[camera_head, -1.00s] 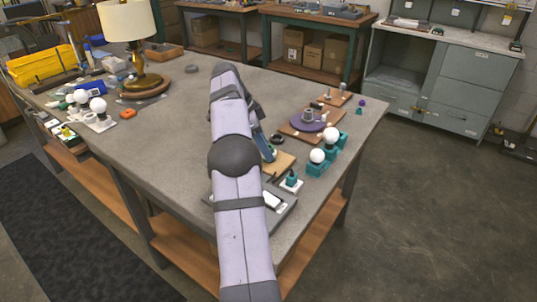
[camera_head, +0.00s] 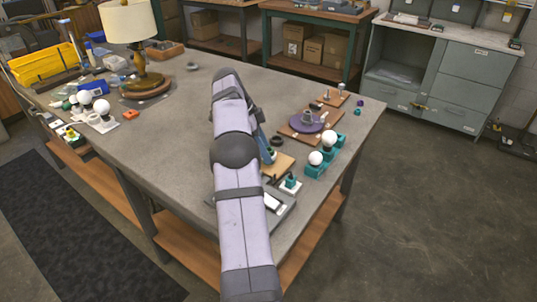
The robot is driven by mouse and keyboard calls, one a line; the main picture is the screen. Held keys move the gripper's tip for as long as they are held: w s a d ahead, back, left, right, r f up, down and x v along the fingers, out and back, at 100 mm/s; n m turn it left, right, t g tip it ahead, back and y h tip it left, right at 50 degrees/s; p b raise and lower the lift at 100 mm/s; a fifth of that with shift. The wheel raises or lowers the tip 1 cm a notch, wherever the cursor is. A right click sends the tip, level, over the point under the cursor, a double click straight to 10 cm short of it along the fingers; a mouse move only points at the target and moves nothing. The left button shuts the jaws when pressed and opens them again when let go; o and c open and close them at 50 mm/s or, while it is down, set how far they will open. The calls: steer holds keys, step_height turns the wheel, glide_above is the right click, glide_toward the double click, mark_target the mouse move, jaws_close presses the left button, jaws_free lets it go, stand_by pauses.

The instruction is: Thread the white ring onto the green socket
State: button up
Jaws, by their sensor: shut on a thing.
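A small green socket (camera_head: 291,182) stands upright on a white square base near the right front of the bench. My arm covers the middle of the view. Its end bends down behind the forearm, and only part of my gripper (camera_head: 267,150) shows, up and left of the socket and apart from it. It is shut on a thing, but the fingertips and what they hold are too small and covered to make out. I cannot pick out the white ring in this view; it may be hidden by my arm or in the jaws.
White bulbs in teal holders (camera_head: 316,158) stand right of the socket. A purple disc (camera_head: 308,124) lies on a wooden board behind them. A grey tray (camera_head: 285,213) is in front. A brass lamp (camera_head: 146,75) stands at the left. The bench middle is clear.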

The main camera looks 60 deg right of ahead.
steer(key=o, duration=1.5)
steer(key=shift+s+f, duration=0.1)
steer(key=shift+s, duration=0.05)
steer(key=shift+c, duration=0.2)
steer(key=p+v, duration=0.2)
steer(key=v, duration=0.5)
steer(key=shift+r+p, duration=0.2)
steer(key=shift+p, duration=0.1)
